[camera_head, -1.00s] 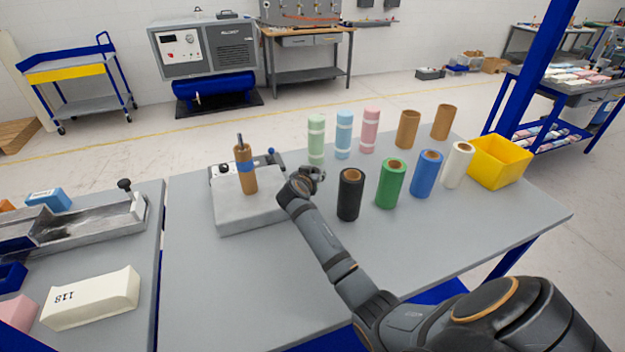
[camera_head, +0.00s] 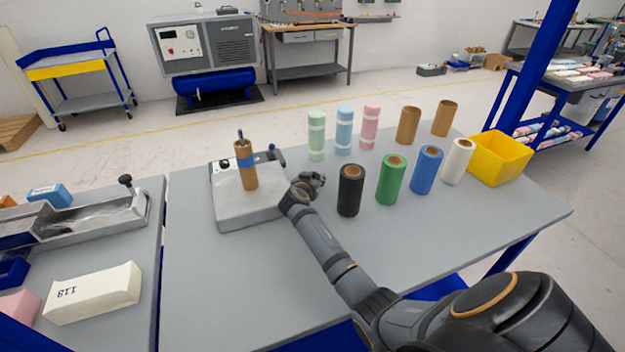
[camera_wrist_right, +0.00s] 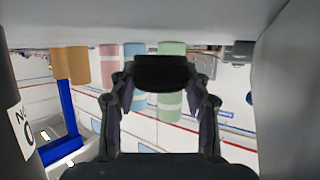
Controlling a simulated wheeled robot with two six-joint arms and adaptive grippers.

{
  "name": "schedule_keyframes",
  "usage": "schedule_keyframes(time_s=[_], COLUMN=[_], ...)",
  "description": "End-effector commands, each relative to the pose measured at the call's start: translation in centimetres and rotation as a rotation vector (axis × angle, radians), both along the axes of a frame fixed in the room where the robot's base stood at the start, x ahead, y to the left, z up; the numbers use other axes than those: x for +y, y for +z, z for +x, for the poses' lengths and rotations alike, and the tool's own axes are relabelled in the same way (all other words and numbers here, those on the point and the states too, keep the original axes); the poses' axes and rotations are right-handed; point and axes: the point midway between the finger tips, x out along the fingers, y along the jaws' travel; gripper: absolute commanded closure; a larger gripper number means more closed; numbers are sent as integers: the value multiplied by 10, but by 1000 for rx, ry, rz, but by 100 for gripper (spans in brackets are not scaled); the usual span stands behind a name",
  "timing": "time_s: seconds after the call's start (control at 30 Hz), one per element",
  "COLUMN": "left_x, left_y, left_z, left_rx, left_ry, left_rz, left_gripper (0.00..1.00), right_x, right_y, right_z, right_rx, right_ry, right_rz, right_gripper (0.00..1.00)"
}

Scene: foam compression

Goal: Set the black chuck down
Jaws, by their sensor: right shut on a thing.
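My right gripper (camera_head: 308,183) is low over the table, just right of the grey fixture block and left of the black roll. In the right wrist view its two fingers (camera_wrist_right: 160,85) are shut on the black chuck (camera_wrist_right: 161,73), a short dark cylinder across the fingertips. The grey tabletop fills the top of that view, close to the chuck; I cannot tell whether they touch. In the head view the chuck is hard to make out against the dark gripper. My left gripper is not in view.
The grey fixture block (camera_head: 245,210) carries an upright brown core (camera_head: 245,170). Black (camera_head: 350,192), green (camera_head: 391,180), blue (camera_head: 426,171) and white (camera_head: 457,163) rolls stand to the right. Pastel rolls stand behind. A yellow bin (camera_head: 500,160) is at the right. The front tabletop (camera_head: 220,290) is clear.

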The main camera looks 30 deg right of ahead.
Motion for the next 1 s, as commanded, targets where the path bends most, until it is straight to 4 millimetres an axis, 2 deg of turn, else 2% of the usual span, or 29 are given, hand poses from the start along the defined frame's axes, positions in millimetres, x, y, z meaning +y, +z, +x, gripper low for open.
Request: schedule_keyframes(time_s=[0.03,0.13,0.17,0.3,0.6,0.77,0.83,1.0], left_x=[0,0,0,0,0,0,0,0], left_y=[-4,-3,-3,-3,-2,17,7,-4], left_z=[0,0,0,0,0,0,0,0], left_rx=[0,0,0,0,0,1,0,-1], left_ry=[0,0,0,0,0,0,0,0], left_rz=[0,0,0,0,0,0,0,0], left_gripper=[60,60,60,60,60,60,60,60], right_x=[0,0,0,1,1,1,12,42], right_y=[-8,-9,-10,-12,-13,5,1,20], right_z=[-2,-2,-3,-4,-4,-4,-12,-39], right_rx=[11,13,16,19,24,24,20,13], right_ry=[0,-1,-2,-2,-2,-2,0,1], right_rz=[2,3,3,4,5,5,9,10], right_gripper=[91,91,50,31,30,30,30,30])
